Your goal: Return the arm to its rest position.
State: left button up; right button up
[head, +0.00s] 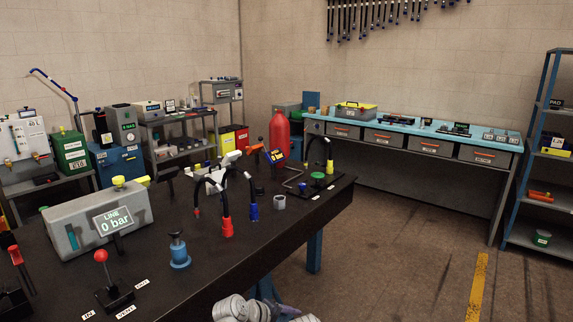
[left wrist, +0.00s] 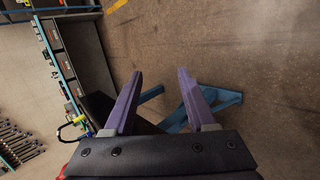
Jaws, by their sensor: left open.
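My left gripper (left wrist: 160,76) is open in the left wrist view, with its two purple fingers apart and nothing between them. Behind the fingers are the floor and blue bench legs (left wrist: 195,100). In the head view, grey-white links of my own arm show at the bottom edge, in front of the dark workbench (head: 185,275). On the bench, black hoses end in a red fitting (head: 227,227) and a blue fitting (head: 253,212). Another black hose arches to a yellow fitting (head: 329,167). My right gripper is not identifiable in either view.
A grey box with a display reading "LINE 0 bar" (head: 113,220), a red-knobbed lever (head: 101,256) and a blue cylinder (head: 179,252) stand on the bench. A red gas bottle (head: 279,138) stands behind it. Open floor (head: 400,260) lies to the right, before a blue shelf rack (head: 531,150).

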pick_arm(q)
jog(key=s+a+f+m+g+y, duration=0.3)
jog(key=s+m+y, duration=0.25)
jog(key=s, duration=0.25)
jog(key=s+a+f+m+g+y, duration=0.3)
jog(key=s+a+m+y, duration=0.1)
jog(key=s+m, duration=0.35)
notch_tip(320, 180, up, 12)
jog(key=p, duration=1.2)
jog(key=shift+s+d+h+p, duration=0.15)
jog(key=shift+d+h+p, duration=0.05)
jog(key=shift+h+p, duration=0.25)
jog(key=shift+f, duration=0.1)
